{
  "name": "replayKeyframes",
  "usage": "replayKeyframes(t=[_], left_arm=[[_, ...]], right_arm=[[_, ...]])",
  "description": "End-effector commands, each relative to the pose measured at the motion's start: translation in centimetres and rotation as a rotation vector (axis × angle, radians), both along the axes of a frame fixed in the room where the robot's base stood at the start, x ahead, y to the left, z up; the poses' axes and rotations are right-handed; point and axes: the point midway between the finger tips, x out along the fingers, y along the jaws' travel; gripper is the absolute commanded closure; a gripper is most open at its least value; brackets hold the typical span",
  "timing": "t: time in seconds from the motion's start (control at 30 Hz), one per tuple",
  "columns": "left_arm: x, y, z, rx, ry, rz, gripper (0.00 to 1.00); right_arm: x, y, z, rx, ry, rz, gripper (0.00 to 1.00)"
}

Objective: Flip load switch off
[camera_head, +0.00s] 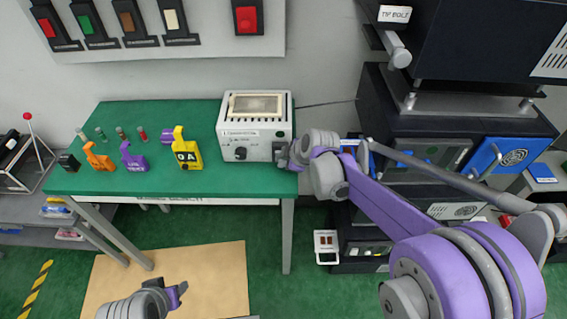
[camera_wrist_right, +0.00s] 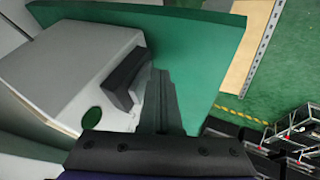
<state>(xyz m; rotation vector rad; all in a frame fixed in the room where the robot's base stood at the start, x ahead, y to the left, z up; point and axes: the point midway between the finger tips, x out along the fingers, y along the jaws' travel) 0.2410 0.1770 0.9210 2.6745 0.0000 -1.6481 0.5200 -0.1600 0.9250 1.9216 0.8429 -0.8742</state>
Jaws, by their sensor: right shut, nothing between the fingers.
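No label reading "load switch" is legible. A white instrument box (camera_head: 252,128) with a front dial stands on the green table. In the right wrist view, the white box (camera_wrist_right: 75,65) has a black raised piece (camera_wrist_right: 124,79) on its side and a green round spot beside it. My right gripper (camera_head: 284,156) is at the box's right side. In the wrist view its fingers (camera_wrist_right: 160,95) are shut and empty, close beside the black piece; I cannot tell whether they touch it. My left gripper (camera_head: 178,291) is low in front of the table, far from the box; its jaw opening is unclear.
Orange, purple and yellow lockout-like pieces (camera_head: 187,152) stand on the green table (camera_head: 230,183) left of the box. A wall panel (camera_head: 205,40) carries several coloured switches. Dark equipment (camera_head: 450,110) stands on the right. The table's front strip is clear.

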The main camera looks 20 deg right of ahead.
Motion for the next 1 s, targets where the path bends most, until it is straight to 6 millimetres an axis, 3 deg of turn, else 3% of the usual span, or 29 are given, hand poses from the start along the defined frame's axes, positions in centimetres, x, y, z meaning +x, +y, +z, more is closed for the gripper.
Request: replayKeyframes(t=[0.57, 1.0], left_arm=[[0.4, 0.0, 1.4, 0.000, -0.008, 0.000, 0.50], [0.4, 0.0, 1.4, 0.000, -0.008, 0.000, 0.50]], right_arm=[[0.0, 0.0, 1.7, 0.000, -0.001, 0.000, 1.00], [-0.1, 0.2, 1.8, -0.001, -0.002, 0.000, 1.00]])
